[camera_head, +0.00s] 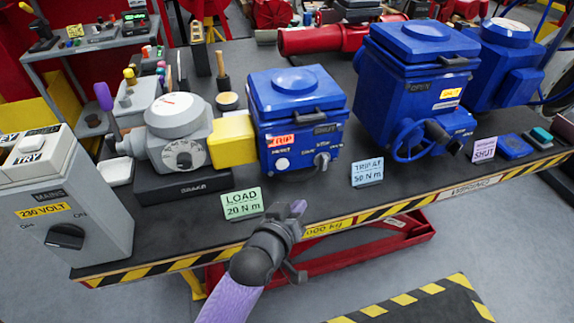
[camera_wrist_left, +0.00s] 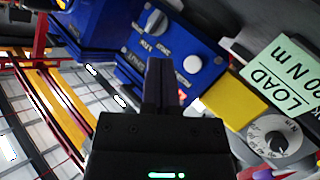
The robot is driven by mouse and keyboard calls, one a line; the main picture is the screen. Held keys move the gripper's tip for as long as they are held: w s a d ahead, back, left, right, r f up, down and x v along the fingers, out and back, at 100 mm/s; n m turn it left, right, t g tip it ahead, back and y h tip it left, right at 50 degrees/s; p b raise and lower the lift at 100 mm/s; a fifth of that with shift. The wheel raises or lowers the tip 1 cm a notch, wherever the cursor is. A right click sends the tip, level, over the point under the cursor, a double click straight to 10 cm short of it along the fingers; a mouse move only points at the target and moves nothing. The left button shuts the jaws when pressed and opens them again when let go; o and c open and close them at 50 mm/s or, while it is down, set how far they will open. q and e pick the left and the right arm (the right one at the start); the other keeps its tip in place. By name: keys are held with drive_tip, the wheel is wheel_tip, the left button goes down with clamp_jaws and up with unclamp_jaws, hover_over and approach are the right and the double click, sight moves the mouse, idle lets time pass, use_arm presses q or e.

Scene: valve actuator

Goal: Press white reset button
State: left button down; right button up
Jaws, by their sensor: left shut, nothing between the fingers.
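The white reset button (camera_head: 282,163) is a small round disc on the front panel of a blue actuator (camera_head: 298,92), left of a grey selector knob (camera_head: 322,161). An orange-red label sits above the button. In the left wrist view the button (camera_wrist_left: 192,63) shows just right of my fingertips, beside the knob (camera_wrist_left: 156,21). My left gripper (camera_head: 298,208) is shut and empty, in front of the bench edge and below the button in the head view. It appears apart from the panel. My right gripper is not in view.
A green LOAD card (camera_head: 242,204) stands left of my gripper and a TRIP AT card (camera_head: 367,172) stands to its right. A yellow block (camera_head: 232,141) joins the actuator to a grey gauge unit (camera_head: 178,135). The bench's striped front edge (camera_head: 345,222) runs behind my gripper.

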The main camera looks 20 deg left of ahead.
sight(282, 164)
use_arm(q)
drive_tip(key=w+a+b, duration=0.4)
drive_tip(key=w+a, duration=0.1)
drive_tip(key=w, duration=0.2)
drive_tip(key=shift+w, duration=0.15)
idle(2.1)
drive_tip(key=shift+w+a, duration=0.2)
drive_tip(key=shift+w, duration=0.1)
